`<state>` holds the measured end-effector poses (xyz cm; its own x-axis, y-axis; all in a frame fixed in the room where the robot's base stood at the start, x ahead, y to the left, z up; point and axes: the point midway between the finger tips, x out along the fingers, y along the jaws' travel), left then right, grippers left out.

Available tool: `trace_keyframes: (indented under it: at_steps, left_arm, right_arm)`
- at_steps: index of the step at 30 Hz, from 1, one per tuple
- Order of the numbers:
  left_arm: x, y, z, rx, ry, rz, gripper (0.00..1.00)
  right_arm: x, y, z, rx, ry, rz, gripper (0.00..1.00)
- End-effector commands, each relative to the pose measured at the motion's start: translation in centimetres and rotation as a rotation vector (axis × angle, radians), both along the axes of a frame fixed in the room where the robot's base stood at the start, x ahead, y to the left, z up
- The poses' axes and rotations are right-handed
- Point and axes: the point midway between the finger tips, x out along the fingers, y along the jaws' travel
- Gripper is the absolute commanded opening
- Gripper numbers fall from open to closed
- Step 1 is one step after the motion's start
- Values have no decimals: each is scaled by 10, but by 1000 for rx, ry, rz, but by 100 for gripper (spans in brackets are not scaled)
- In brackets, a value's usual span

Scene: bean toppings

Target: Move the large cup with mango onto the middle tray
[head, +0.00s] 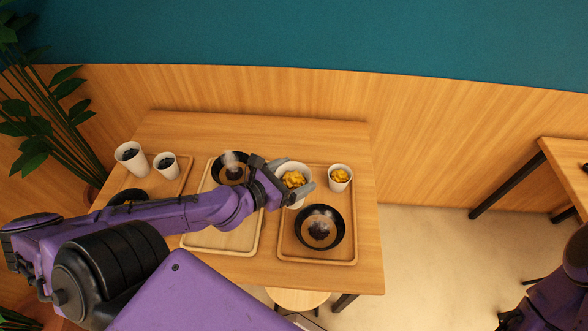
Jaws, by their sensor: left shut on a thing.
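The large white cup with mango (294,179) holds yellow mango pieces and is at the back left of the right tray (292,252). My left gripper (297,177) is shut on this cup, with one finger on either side of it. I cannot tell whether the cup touches the tray. The middle tray (222,241) is light wood, just left of the cup. My left forearm crosses it and hides part of it. My right arm shows at the bottom right, but its gripper is out of view.
A smaller mango cup (340,177) and a black bowl (319,229) stand on the right tray. Another black bowl (231,165) is at the back of the middle tray. Two white cups with dark filling (131,157) (165,165) stand at the left tray. The middle tray's front is bare.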

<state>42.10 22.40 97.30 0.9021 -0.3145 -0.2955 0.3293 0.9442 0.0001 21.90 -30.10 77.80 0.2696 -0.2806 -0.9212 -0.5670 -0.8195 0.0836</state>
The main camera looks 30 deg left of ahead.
Motion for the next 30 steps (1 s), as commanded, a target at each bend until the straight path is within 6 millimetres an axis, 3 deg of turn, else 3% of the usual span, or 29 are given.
trace_keyframes:
  at_steps: [6, 14, 17, 21, 25, 30]
  left_arm:
    - [0, 0, 11, -1, -2, 0, 26]
    - [4, 7, 0, 3, -1, 14, 26]
    - [18, 26, -13, 10, -5, 64, 26]
    - [37, 42, -12, 12, -5, 128, 26]
    - [48, 45, -11, 10, -1, 167, 26]
    - [77, 36, -3, 5, -7, 250, 26]
  right_arm:
    - [0, 0, 11, 0, 0, 0, 33]
    - [0, 0, 0, 0, 0, 0, 33]
    - [0, 0, -17, 0, 0, 0, 33]
    - [0, 0, -29, 0, 0, 0, 33]
    - [0, 0, -37, 0, 0, 0, 33]
    - [0, 0, -63, 0, 0, 0, 33]
